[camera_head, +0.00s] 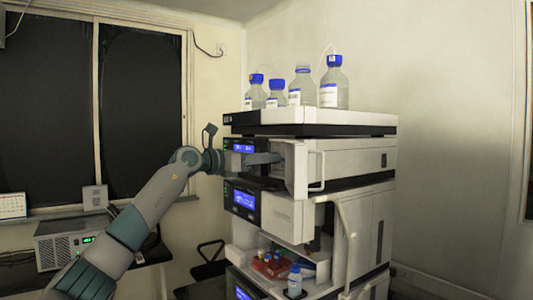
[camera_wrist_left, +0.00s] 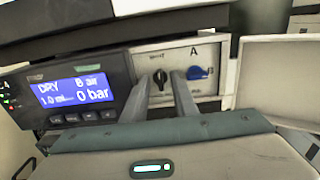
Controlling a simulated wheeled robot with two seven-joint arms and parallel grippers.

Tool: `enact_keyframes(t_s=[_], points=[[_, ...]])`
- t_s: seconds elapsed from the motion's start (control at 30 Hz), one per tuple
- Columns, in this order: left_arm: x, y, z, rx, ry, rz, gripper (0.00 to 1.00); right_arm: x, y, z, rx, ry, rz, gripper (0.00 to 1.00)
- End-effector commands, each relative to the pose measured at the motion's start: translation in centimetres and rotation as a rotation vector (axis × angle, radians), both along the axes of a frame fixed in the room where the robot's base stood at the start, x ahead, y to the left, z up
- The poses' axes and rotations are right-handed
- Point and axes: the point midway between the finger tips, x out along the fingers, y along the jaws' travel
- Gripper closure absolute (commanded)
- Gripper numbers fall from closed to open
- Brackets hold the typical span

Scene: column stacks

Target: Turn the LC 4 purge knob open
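A small black knob (camera_wrist_left: 160,77) sits on a pale panel (camera_wrist_left: 208,52) in the left wrist view, with its pointer roughly upright. A blue knob (camera_wrist_left: 198,73) is to its right, under a letter A. I cannot read an LC 4 label. My left gripper (camera_wrist_left: 163,80) is open, its two fingers pointing at the panel with the black knob between their tips; I cannot tell whether they touch it. In the head view my left gripper (camera_head: 274,158) reaches into the upper module (camera_head: 350,158), and the knobs are hidden there. My right gripper is not in view.
A display reading 0 bar (camera_wrist_left: 78,90) is left of the knob. An open white door (camera_wrist_left: 285,80) stands close on the right, also in the head view (camera_head: 301,170). Several blue-capped bottles (camera_head: 334,90) stand on top of the stack. A lower module (camera_head: 285,215) is underneath.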

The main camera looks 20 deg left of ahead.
Motion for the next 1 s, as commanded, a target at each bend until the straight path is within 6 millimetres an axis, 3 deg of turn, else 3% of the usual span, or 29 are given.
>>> enact_keyframes(t_s=[0.33,0.47,1.0], points=[[0.24,-0.23,-0.06,0.0,0.0,0.0,0.74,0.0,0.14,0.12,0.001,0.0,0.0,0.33],[0.23,-0.21,-0.06,0.0,0.0,0.0,1.0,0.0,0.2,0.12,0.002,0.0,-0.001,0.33],[0.26,-0.17,-0.09,-0.051,0.04,0.0,1.0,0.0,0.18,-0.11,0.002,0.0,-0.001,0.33]])
